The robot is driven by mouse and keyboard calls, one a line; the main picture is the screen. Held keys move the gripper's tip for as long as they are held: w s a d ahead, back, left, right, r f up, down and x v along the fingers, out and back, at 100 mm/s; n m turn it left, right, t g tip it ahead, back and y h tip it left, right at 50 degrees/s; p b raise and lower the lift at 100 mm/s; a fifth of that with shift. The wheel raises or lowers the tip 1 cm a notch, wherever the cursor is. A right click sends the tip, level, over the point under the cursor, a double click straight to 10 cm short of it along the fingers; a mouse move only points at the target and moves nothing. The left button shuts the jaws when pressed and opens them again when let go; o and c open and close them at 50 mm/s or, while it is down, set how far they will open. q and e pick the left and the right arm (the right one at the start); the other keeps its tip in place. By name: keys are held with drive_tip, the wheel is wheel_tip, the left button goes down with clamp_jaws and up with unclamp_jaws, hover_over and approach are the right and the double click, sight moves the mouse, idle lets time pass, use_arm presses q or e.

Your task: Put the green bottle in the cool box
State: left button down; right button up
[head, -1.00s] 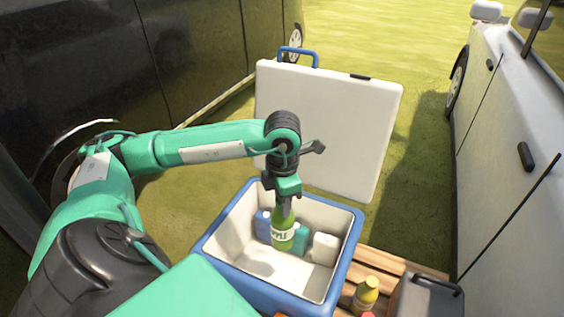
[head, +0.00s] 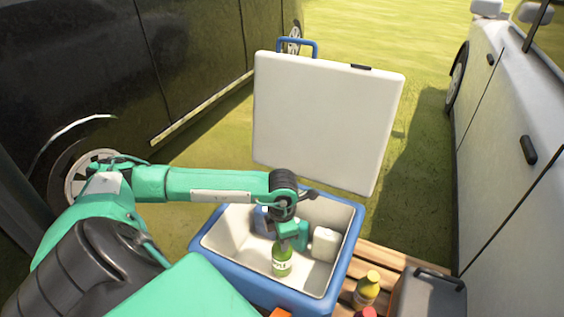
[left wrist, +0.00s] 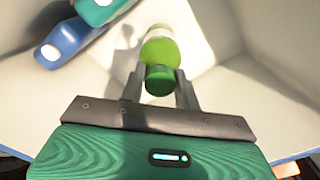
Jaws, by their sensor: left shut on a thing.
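The green bottle (head: 282,262) with a white label is inside the open cool box (head: 216,264), near its front inner wall. My left gripper (head: 288,240) reaches down into the box and is shut on the bottle's upper part. I cannot tell whether the bottle's base touches the floor. My right gripper is in neither view.
The cool box also holds a blue item (left wrist: 68,38), a teal item (left wrist: 98,8) and a white container (head: 325,244). Its white lid (head: 325,120) stands open behind. A yellow bottle (head: 367,288) and a grey case (head: 428,296) stand on wooden slats to the right.

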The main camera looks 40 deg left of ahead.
use_arm(q)
drive_tip(key=shift+f, duration=0.4)
drive_tip(key=c, duration=1)
unclamp_jaws()
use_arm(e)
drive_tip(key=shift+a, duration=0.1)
use_arm(q)
wheel_tip(320, 180, up, 12)
drive_tip(key=p, duration=0.1)
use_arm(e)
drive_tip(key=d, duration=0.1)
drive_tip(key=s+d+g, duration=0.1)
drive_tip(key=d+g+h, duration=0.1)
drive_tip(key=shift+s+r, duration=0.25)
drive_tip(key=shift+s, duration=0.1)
